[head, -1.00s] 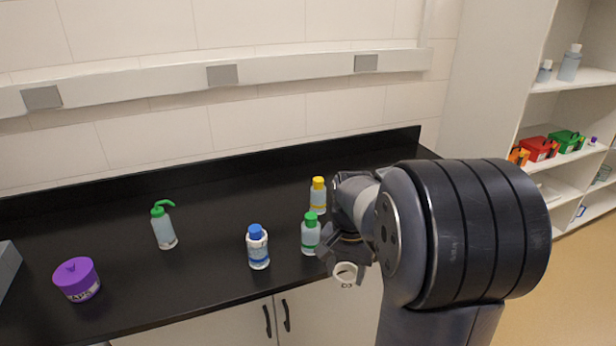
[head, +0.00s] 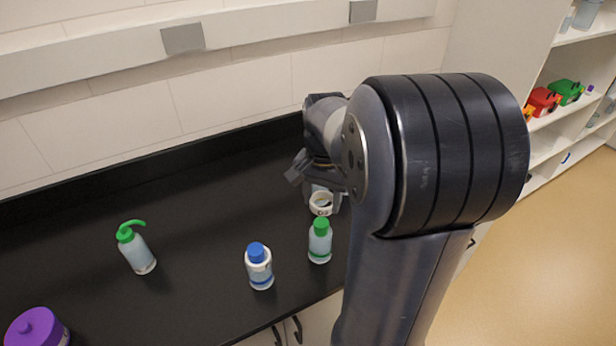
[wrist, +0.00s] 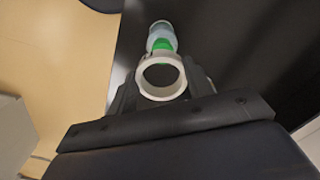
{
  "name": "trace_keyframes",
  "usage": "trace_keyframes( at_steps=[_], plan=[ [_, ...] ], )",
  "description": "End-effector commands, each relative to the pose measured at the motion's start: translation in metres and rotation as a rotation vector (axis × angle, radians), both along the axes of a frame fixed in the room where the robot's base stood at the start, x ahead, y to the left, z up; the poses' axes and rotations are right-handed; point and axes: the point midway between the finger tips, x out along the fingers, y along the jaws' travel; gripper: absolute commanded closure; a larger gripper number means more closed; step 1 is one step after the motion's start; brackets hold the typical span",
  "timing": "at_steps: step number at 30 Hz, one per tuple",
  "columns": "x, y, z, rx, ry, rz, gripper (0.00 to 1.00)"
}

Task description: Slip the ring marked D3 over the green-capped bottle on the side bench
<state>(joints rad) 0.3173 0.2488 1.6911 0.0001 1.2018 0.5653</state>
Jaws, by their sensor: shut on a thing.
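The white ring marked D3 (head: 321,204) is held in my gripper (head: 318,188), above the black bench. The green-capped bottle (head: 320,246) stands upright on the bench, lower in the head picture than the ring and apart from it. In the wrist view my gripper (wrist: 162,88) is shut on the ring (wrist: 142,80), whose opening faces the camera. The green cap and clear body of the bottle (wrist: 160,38) show just beyond the ring's upper edge, not inside its opening. My arm hides part of the bench at the right.
A blue-capped bottle (head: 259,268) stands left of the green-capped one. A wash bottle with a green spout (head: 137,252) and a purple-lidded jar (head: 38,328) stand farther left. The black bench (head: 200,215) is clear between them.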

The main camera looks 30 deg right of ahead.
Motion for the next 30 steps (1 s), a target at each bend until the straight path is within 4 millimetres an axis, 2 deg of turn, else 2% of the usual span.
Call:
trace_keyframes(
  at_steps=[11,30],
  plan=[
    [0.000,0.000,-0.013,0.000,0.000,0.000,0.73],
    [0.000,0.000,-0.062,0.000,0.001,0.000,0.73]
  ],
)
